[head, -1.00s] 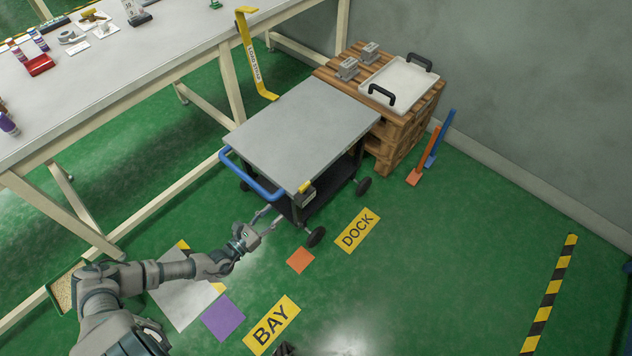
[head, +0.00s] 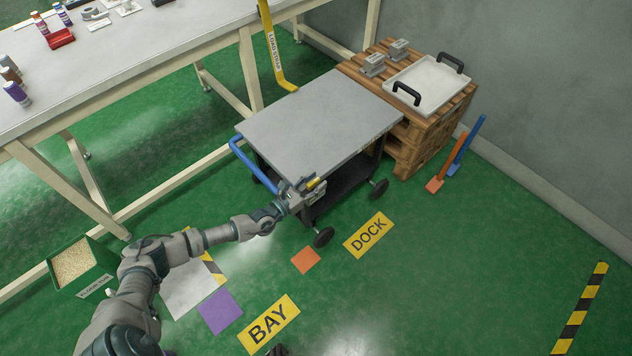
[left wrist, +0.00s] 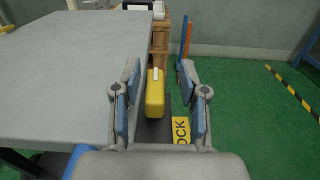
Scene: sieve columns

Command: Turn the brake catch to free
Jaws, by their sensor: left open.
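The cart (head: 320,120) has a grey top, a blue push handle (head: 250,168) and black wheels. The brake catch is a yellow lever (head: 315,183) at the cart's near corner. In the left wrist view the yellow lever (left wrist: 155,95) stands upright with a small white mark on its top. My left gripper (head: 303,187) is at that corner, open. In the left wrist view its two blue-padded fingers (left wrist: 160,92) stand one on each side of the lever, with a gap on both sides. The lever's base is hidden. My right gripper is not clearly seen.
A wooden pallet stack (head: 400,150) with a white tray (head: 428,85) stands behind the cart. A long workbench (head: 150,60) runs along the left. A yellow wheel-stop bar (head: 271,45) stands by the cart. Floor signs DOCK (head: 369,235) and BAY (head: 268,324) lie on clear green floor.

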